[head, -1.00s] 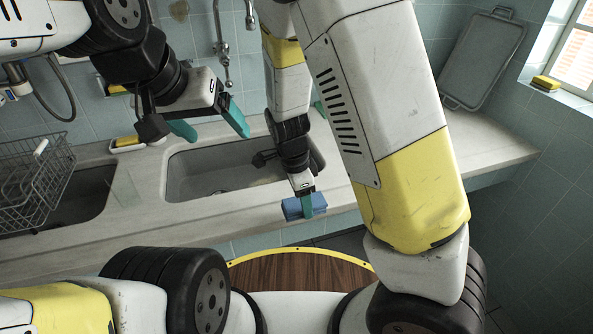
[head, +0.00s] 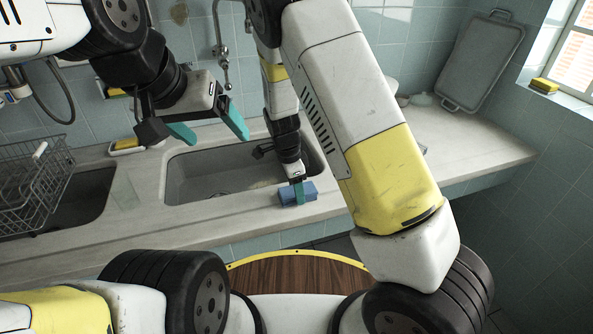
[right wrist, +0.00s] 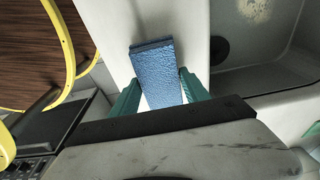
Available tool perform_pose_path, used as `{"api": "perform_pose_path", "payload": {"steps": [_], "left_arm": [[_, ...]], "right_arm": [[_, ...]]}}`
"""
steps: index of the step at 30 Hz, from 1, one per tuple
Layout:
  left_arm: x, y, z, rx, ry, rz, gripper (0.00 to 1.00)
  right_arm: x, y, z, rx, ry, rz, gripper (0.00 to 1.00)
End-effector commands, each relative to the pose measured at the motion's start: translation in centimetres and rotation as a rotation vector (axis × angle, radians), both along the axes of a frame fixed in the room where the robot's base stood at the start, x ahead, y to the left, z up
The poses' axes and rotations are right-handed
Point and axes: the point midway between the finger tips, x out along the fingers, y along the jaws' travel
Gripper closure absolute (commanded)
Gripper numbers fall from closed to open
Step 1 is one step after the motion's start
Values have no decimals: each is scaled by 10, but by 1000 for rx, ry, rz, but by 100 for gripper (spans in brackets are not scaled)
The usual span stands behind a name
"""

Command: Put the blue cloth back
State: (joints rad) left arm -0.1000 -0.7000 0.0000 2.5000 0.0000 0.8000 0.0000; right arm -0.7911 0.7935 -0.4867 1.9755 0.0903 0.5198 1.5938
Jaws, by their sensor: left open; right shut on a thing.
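The blue cloth (head: 287,196), a folded rough-textured block, is between the teal fingers of my right gripper (head: 299,194) at the front strip of the counter before the sink. In the right wrist view the cloth (right wrist: 157,72) sticks out past both fingertips of the right gripper (right wrist: 158,85), which is shut on it. Whether it touches the counter I cannot tell. My left gripper (head: 217,138) is open and empty, over the back left part of the sink.
The sink basin (head: 215,178) lies just behind the cloth. A wire dish rack (head: 30,185) stands at the left. A yellow sponge (head: 126,143) sits at the back wall, another (head: 544,85) on the windowsill. A grey tray (head: 483,60) leans at the right; the right counter is mostly clear.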

Motion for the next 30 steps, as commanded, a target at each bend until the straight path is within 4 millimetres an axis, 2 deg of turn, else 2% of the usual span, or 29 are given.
{"api": "perform_pose_path", "payload": {"steps": [6,7,9,10,18,22,26,30], "left_arm": [[0,0,0,0,0,0,20],[0,0,0,0,0,0,20],[0,0,0,0,0,0,20],[0,0,0,0,0,0,20],[0,0,0,0,0,0,20],[0,0,0,0,0,0,20],[0,0,0,0,0,0,20],[0,0,0,0,0,0,20]], "right_arm": [[0,0,-3,0,1,0,84],[0,0,-3,0,0,0,40],[0,0,-3,0,0,0,27],[0,0,-3,0,0,0,24],[0,0,-2,0,0,0,24],[0,1,5,1,-2,0,24],[0,5,25,2,-4,2,24],[-2,10,56,4,-5,2,24]]}}
